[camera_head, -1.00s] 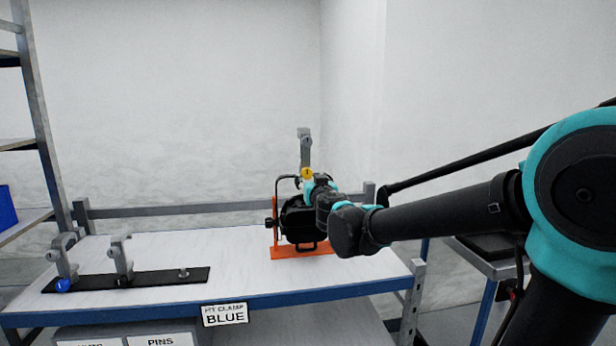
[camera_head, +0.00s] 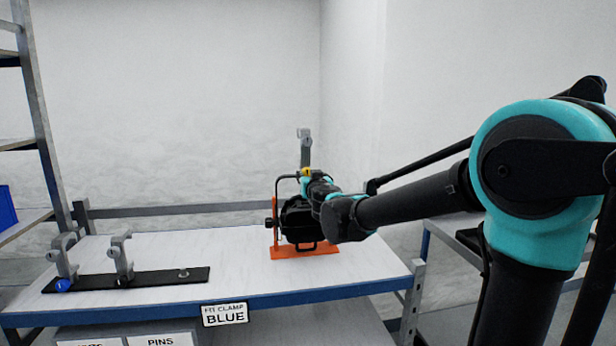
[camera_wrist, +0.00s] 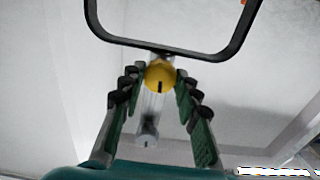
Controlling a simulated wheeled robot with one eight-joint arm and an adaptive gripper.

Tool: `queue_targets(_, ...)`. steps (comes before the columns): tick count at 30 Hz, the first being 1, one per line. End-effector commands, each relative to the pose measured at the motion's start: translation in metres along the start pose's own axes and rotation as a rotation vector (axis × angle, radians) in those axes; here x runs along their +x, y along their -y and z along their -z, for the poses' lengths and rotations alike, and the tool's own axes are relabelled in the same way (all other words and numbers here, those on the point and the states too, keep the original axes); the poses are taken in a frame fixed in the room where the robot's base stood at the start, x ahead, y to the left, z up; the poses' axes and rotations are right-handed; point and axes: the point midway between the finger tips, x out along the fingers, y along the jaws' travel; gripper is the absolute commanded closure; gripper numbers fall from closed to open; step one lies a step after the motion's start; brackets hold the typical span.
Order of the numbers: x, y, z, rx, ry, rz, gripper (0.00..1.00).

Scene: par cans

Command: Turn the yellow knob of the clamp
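The yellow knob (camera_wrist: 160,76) sits on the grey clamp (camera_wrist: 150,106), which stands above the black lamp (camera_head: 298,218) on its orange stand (camera_head: 300,251). In the head view only a bit of the yellow knob (camera_head: 306,171) shows past my arm. My gripper (camera_wrist: 158,84) is open. In the wrist view its two fingers lie on either side of the knob, with a visible gap on the left; on the right the gap is narrow and I cannot tell whether it touches. In the head view my wrist hides the fingers.
The lamp's black bracket (camera_wrist: 172,47) crosses close by the fingertips. On the table (camera_head: 200,255) at the left, a black plate (camera_head: 150,281) carries two grey clamps, one with a blue knob (camera_head: 63,285).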

Motion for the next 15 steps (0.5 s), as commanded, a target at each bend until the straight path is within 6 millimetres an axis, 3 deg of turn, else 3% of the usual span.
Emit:
queue_targets(6, -0.0001, 0.0001, 0.0000, 0.000, 0.000, 0.000, 0.97)
queue_targets(15, -0.0001, 0.0001, 0.0000, -0.046, 0.000, 0.000, 0.98)
